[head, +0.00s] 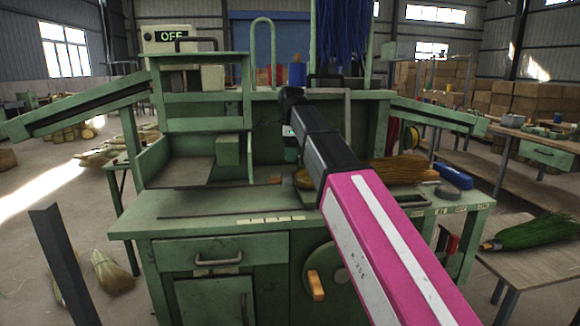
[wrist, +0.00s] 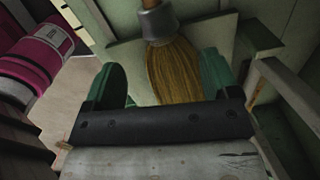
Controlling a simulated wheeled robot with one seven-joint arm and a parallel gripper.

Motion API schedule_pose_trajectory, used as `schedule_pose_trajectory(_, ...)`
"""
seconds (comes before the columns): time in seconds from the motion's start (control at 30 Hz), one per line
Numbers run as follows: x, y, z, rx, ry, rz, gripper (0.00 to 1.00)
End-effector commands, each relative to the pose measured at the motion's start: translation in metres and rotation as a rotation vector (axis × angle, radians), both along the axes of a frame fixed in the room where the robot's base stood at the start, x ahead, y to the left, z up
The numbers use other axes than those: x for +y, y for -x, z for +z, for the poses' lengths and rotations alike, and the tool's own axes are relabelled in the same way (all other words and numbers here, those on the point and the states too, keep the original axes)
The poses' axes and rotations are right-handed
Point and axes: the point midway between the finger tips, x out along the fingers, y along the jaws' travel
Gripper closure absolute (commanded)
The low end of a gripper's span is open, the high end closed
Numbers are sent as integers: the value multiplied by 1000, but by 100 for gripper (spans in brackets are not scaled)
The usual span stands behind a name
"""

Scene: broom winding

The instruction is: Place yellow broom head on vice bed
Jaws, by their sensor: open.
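The yellow broom head (head: 400,171) lies on its side on the green workbench, partly hidden behind my arm in the head view. In the wrist view, its yellow-brown bristles (wrist: 178,68) run down from a grey cap and pass out of sight behind my gripper. My gripper (wrist: 163,78) is open, with one green finger on each side of the bristles. I cannot tell whether either finger touches them. A flat grey bed (head: 180,172) at the bench's left appears empty; I cannot tell whether it is the vice bed.
A green frame (head: 200,98) stands over the bench's left part, with sloping rails outward on both sides. A blue object (head: 453,176) lies at the bench's right. A green broom (head: 535,230) lies on a side table. The bench's front strip is mostly clear.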

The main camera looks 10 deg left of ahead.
Motion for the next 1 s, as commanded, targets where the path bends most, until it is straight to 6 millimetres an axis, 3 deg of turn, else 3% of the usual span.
schedule_pose_trajectory(0.1,0,-1,19,-2,-1,0,19)
schedule_pose_trajectory(0.3,-1,0,35,0,0,0,19)
schedule_pose_trajectory(1.0,-1,0,37,0,0,0,19)
